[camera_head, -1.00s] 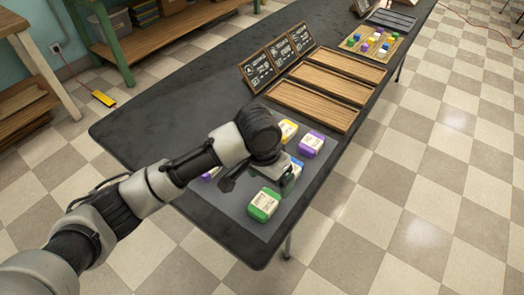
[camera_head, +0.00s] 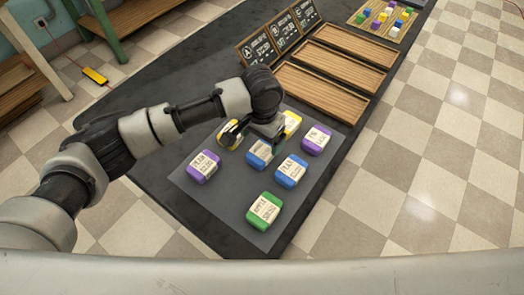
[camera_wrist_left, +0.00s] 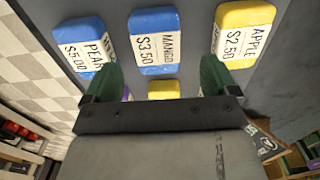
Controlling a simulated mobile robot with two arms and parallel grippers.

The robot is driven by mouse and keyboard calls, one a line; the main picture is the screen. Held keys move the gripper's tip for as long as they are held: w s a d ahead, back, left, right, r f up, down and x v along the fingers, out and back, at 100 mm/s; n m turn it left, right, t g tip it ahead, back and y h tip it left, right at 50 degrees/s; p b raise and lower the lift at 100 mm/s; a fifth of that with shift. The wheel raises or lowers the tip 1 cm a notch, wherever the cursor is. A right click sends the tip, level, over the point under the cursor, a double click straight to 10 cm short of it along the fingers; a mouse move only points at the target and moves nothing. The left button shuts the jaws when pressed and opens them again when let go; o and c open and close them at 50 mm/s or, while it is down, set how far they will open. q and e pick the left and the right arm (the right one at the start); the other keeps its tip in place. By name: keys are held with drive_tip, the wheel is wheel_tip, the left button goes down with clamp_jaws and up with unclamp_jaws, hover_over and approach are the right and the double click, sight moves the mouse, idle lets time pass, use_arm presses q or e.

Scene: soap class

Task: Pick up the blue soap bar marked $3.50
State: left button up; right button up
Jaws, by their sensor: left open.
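The blue soap bar marked Mango $3.50 (camera_wrist_left: 153,40) lies flat at the top middle of the left wrist view. In the head view this blue bar (camera_head: 258,155) is partly covered by my left gripper (camera_head: 261,138). The left gripper's two green-padded fingers (camera_wrist_left: 159,80) are open and empty. The $3.50 bar lies ahead of the gap between them, apart from both. A blue bar marked Pear $5.00 (camera_wrist_left: 84,45) is on its left and a yellow bar marked Apple $2.50 (camera_wrist_left: 243,32) on its right. My right gripper is not in view.
A green bar (camera_head: 264,211), purple bars (camera_head: 203,166) (camera_head: 315,140) and another yellow bar (camera_head: 291,122) share the grey mat (camera_head: 232,215). Empty wooden trays (camera_head: 318,92) and price boards (camera_head: 280,36) stand behind. The mat's front part has free room.

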sight(262, 150)
use_arm(q)
drive_tip(key=f, duration=0.4)
drive_tip(key=shift+s+f, duration=0.25)
drive_tip(key=shift+f, duration=0.4)
drive_tip(key=shift+c, duration=1.4)
drive_tip(key=c, duration=0.8)
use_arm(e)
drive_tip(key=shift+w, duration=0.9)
use_arm(q)
drive_tip(key=shift+r, duration=0.1)
